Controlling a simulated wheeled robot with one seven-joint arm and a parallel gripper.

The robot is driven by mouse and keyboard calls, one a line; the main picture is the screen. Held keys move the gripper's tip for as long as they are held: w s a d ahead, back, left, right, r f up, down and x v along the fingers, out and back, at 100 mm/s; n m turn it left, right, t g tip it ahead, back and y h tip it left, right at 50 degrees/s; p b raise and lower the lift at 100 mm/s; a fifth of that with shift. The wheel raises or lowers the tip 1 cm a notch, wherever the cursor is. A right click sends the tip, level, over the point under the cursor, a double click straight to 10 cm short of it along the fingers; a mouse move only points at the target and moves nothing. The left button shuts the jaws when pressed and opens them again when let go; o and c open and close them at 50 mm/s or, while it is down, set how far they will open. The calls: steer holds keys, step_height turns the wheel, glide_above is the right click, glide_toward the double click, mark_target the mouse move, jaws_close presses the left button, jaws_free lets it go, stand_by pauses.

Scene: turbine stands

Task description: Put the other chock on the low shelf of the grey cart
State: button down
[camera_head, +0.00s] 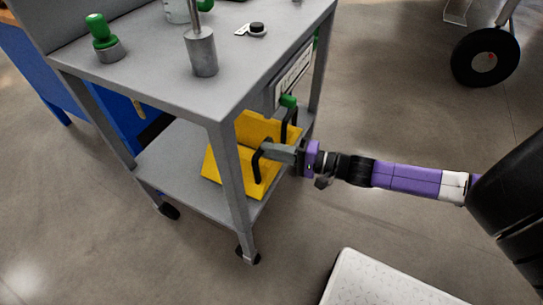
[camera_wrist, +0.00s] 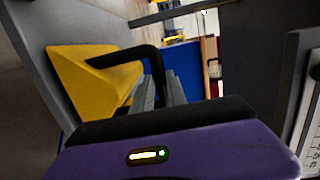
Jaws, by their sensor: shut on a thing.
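The grey cart (camera_head: 150,82) has a low shelf (camera_head: 165,160) under its top. A yellow chock (camera_head: 214,170) with a black handle (camera_head: 257,168) is at the low shelf, partly hidden by the cart's front post. My gripper (camera_head: 272,151) reaches in from the right and is shut on that handle. In the wrist view the same yellow chock (camera_wrist: 75,85) and the black handle (camera_wrist: 125,53) are close to the fingers (camera_wrist: 160,92). Whether the held chock touches the shelf is unclear.
On the cart top stand a green-topped item (camera_head: 102,40), a grey cylinder with a rod (camera_head: 202,52) and a small black knob (camera_head: 257,28). The cart's posts frame the shelf. A pale platform (camera_head: 385,285) lies at lower right; a black wheel (camera_head: 485,57) stands at upper right. The shelf's left part is bare.

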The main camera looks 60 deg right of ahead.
steer(key=shift+f, duration=0.65)
steer(key=c, duration=1.3)
jaws_free()
steer(key=shift+c, duration=0.2)
steer(key=shift+s, duration=0.1)
